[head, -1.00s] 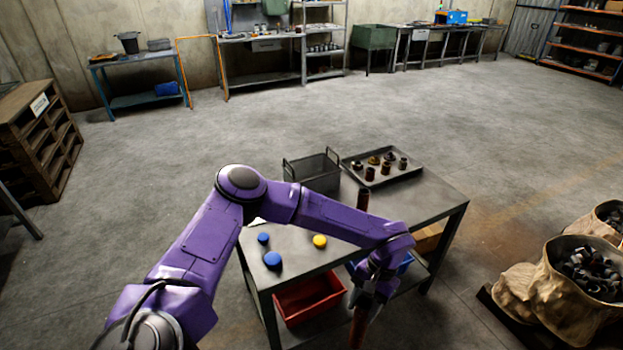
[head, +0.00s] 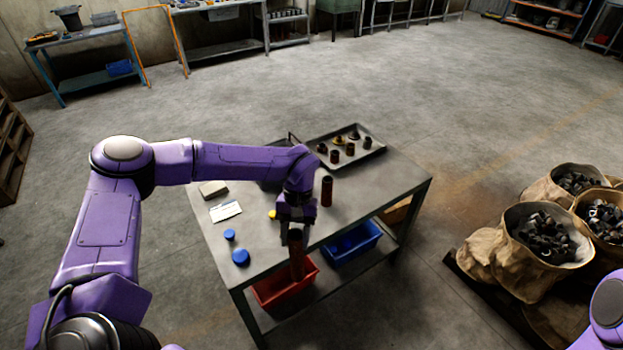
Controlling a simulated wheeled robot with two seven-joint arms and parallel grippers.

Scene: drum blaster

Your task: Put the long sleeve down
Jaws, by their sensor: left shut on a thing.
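My left gripper (head: 296,226) is shut on the long sleeve (head: 297,258), a dark reddish-brown tube. The sleeve hangs upright below the fingers, at the front edge of the grey table (head: 375,202). In the picture its lower end overlaps the red bin (head: 270,293); I cannot tell its exact height. Another dark red tube (head: 327,191) stands upright on the table just behind and right of the gripper. My right gripper is out of view.
A tray (head: 368,153) with several small parts lies at the table's back. Two blue caps (head: 241,257), a yellow cap mostly hidden by the gripper, and a white card (head: 226,211) lie on the left. A blue bin (head: 352,243) is below. Sacks (head: 540,235) stand right.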

